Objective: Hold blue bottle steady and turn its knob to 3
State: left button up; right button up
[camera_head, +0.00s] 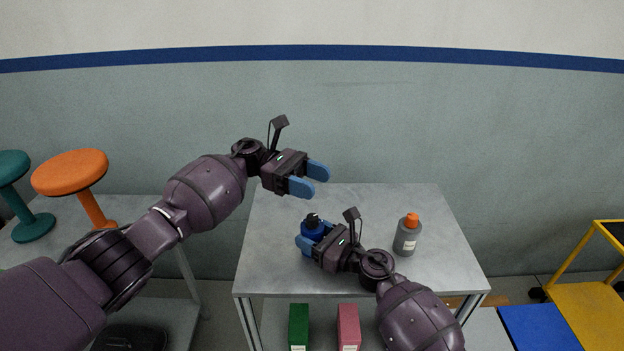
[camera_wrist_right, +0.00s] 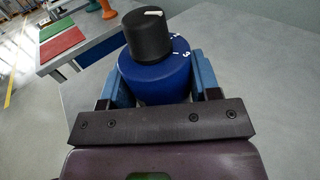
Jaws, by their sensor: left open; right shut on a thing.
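The blue bottle (camera_head: 312,229) stands on the grey table (camera_head: 270,262), left of its middle. My right gripper (camera_head: 309,241) is shut around the bottle's body. In the right wrist view, the blue bottle (camera_wrist_right: 160,80) sits between the two blue fingers of my right gripper (camera_wrist_right: 158,88). Its black knob (camera_wrist_right: 148,36) is on top and has a white mark. White digits show on the blue shoulder, one of them a 3 at the right. My left gripper (camera_head: 312,179) is open and empty, above and behind the bottle in the head view.
A grey bottle with an orange cap (camera_head: 405,240) stands on the table to the right. Green (camera_head: 299,326) and pink (camera_head: 348,326) boxes are below the table's front edge. The table's back right is clear.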

dwell(0.3)
jog(key=o, duration=1.3)
